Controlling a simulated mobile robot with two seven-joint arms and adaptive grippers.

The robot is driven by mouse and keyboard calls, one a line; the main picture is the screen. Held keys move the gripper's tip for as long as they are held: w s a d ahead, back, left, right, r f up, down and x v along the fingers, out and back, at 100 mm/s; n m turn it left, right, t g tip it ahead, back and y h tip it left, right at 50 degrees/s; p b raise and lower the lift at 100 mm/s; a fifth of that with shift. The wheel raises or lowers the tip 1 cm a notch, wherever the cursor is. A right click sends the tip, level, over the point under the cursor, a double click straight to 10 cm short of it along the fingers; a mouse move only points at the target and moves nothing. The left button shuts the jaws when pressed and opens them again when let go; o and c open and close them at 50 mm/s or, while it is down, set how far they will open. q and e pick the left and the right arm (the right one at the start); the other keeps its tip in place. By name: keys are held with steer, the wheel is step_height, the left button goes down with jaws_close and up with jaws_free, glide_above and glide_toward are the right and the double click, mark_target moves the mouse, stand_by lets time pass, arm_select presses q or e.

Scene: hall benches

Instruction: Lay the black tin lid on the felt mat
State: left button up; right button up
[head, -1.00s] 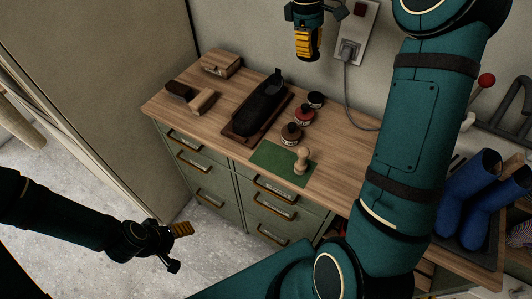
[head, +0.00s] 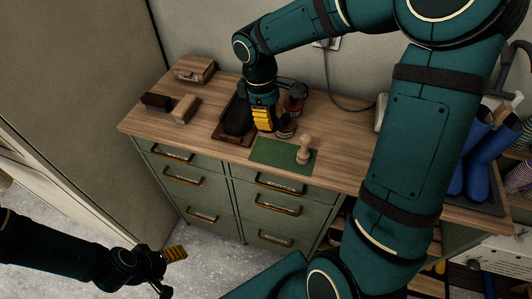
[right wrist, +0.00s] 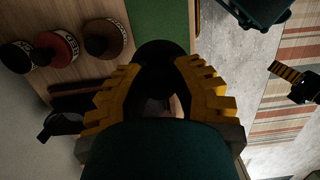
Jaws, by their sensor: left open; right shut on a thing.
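My right gripper (head: 262,119) is shut on a dark, rounded thing that I take for the black tin lid (right wrist: 162,52). In the right wrist view it shows between the yellow fingers. In the head view the fingers and wrist hide it. The gripper appears beside the black shoe, behind and left of the mat. The green felt mat (head: 268,153) lies at the bench's front edge. It also shows at the top of the right wrist view (right wrist: 160,20). My left gripper (head: 165,268) is open and empty, low over the floor in front of the drawers.
A pale wooden knobbed piece (head: 304,149) stands on the mat's right part. A brown tin (head: 285,127) and a red tin (head: 294,105) stand behind the mat. A black shoe (head: 236,116) rests on a dark tray. Brushes (head: 184,111) lie left. Blue boots (head: 482,160) stand right.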

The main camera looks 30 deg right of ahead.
mark_target(270, 152)
step_height(270, 152, down, 10)
steer(key=b, duration=0.2)
steer(key=shift+s+b, duration=0.1)
steer(key=shift+b, duration=0.25)
steer(key=shift+f, duration=0.2)
steer(key=o, duration=0.9)
steer(key=shift+c, duration=0.2)
steer(key=shift+r, duration=0.1)
steer(key=shift+r, duration=0.15)
steer(key=r+p, duration=0.1)
steer(key=r, duration=0.3)
steer(key=w+r+p, duration=0.1)
steer(key=r, duration=0.3)
steer(key=a+r+p, duration=0.1)
steer(key=r, duration=0.2)
steer(key=shift+w+a+r, duration=0.1)
steer(key=shift+w+r, duration=0.1)
steer(key=shift+r, duration=0.2)
